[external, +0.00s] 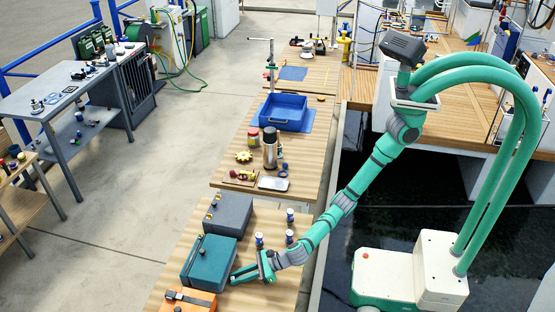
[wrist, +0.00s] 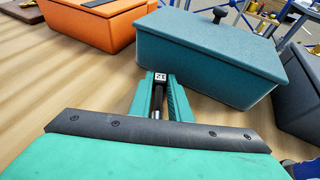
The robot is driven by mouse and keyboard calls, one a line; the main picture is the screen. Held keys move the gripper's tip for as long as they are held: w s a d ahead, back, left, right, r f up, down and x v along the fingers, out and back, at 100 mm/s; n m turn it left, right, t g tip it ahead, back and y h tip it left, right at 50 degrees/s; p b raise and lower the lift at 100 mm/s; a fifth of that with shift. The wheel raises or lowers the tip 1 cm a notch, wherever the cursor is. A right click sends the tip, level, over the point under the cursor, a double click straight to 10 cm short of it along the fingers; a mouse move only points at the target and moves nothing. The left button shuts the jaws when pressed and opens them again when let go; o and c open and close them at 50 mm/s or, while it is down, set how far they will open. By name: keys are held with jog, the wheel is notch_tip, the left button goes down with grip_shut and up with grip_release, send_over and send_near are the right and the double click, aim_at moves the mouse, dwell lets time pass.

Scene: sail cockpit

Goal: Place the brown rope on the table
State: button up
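My gripper (external: 235,277) is low over the near wooden table (external: 190,235), beside the teal box. Its two green fingers (wrist: 161,95) are apart in the wrist view. A small dark upright piece with a white marked top (wrist: 160,77) shows between them; I cannot tell whether they touch it. I cannot make out the brown rope for certain in either view. A brown shape (wrist: 22,10) lies at the top left corner of the wrist view, cut off and too unclear to name.
The teal box (external: 210,262) stands close to the gripper, with a grey box (external: 228,215) behind it and an orange box (external: 188,300) in front. Small blue-and-white items (external: 259,240) stand to the right. Bare wood shows left of the fingers in the wrist view.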

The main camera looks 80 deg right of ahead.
grip_shut()
jog(key=shift+r, duration=0.15)
jog(key=shift+r, duration=0.55)
jog(key=s+d+r, duration=0.9)
jog(key=s+r, duration=0.1)
jog(key=r, duration=0.1)
jog(key=shift+s+d+r, duration=0.2)
jog(key=shift+r, duration=0.15)
